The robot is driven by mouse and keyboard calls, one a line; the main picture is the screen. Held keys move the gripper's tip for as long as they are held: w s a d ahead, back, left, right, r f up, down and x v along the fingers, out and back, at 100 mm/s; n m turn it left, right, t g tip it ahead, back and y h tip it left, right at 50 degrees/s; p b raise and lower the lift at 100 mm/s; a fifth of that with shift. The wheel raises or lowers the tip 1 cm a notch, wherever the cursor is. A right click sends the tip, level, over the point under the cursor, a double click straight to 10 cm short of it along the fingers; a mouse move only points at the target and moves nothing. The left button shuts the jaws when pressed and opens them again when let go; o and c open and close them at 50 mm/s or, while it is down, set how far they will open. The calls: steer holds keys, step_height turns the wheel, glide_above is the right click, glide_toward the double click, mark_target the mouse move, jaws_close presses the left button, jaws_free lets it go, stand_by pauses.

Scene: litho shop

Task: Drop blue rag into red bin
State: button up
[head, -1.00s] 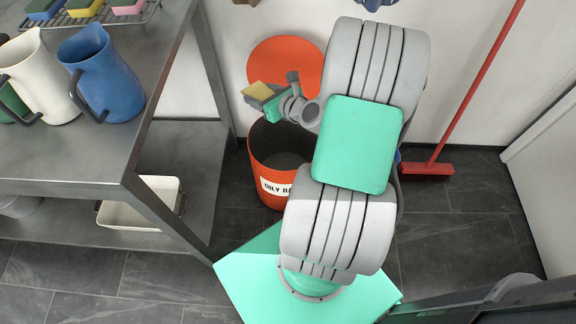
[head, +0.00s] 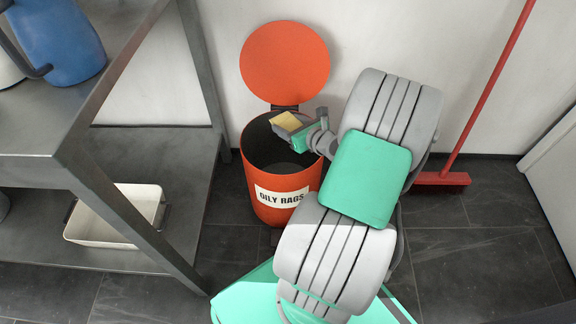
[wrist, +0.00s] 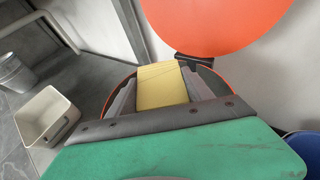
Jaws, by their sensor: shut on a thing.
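The red bin (head: 281,205), labelled "OILY RAGS", stands on the floor by the wall, with its round lid (head: 284,62) raised. My gripper (head: 288,124) is over the bin's opening, seen against its dark inside. It is shut on a yellow sponge-like block (wrist: 162,86), which fills the space between the fingers in the wrist view. I see no blue rag in the jaws or elsewhere. The bin's rim shows behind the block in the wrist view, and part of the bin is hidden by my gripper.
A grey metal table (head: 100,118) stands at left, with a blue jug (head: 58,40) on top and a white tub (head: 118,214) on its lower shelf. A red broom (head: 440,179) leans on the wall at right. A dark blue object (wrist: 304,148) shows partly at right in the wrist view.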

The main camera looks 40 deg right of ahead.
steer(key=o, duration=1.6)
steer(key=shift+f, duration=0.1)
steer(key=p+v, duration=0.3)
steer(key=v, duration=0.4)
steer(key=shift+d+p, duration=0.1)
steer(key=shift+p, duration=0.2)
steer(key=shift+s, duration=0.35)
